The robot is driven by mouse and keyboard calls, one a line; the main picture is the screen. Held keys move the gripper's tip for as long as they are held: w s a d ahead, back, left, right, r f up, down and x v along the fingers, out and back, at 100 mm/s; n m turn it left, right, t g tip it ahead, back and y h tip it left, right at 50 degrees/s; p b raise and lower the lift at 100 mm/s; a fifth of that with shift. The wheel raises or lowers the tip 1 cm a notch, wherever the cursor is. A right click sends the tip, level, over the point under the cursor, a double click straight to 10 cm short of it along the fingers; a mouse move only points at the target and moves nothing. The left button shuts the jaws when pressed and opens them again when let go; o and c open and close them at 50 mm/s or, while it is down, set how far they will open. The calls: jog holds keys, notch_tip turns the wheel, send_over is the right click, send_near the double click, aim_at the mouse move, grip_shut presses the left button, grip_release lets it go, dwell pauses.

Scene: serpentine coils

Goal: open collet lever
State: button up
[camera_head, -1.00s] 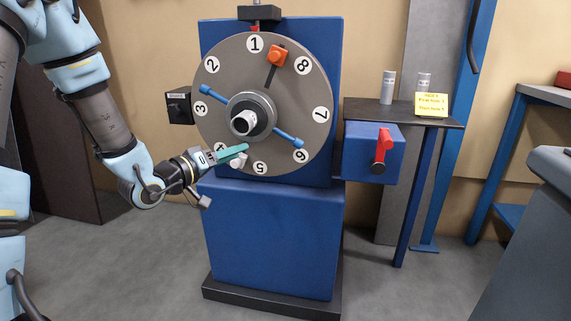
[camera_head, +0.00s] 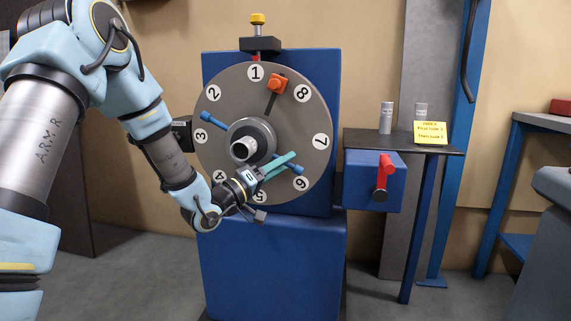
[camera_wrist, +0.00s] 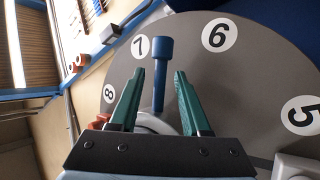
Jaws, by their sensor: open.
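A grey dial (camera_head: 225,95) with numbered white discs stands upright on a blue machine. A blue bar with knobbed ends (camera_head: 211,119) crosses its central collet (camera_head: 243,150), sloping down to the right. A red lever (camera_head: 386,165) points up on a blue box to the right; I cannot tell which the collet lever is. My gripper (camera_head: 283,162) is at the dial's lower right, by the bar's lower end. In the wrist view my gripper (camera_wrist: 159,88) is open, with the blue bar (camera_wrist: 159,65) between its teal fingers and its knob beyond the tips. Gaps show on both sides.
An orange clamp (camera_head: 278,85) sits on the dial near 8. A small table (camera_head: 440,148) at the right holds two cylinders and a yellow note (camera_head: 430,132). A grey-topped bench is at the far right.

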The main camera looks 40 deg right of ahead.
jog(key=shift+d+r, duration=0.15)
jog(key=shift+d, duration=0.3)
grip_shut()
dwell(1.2)
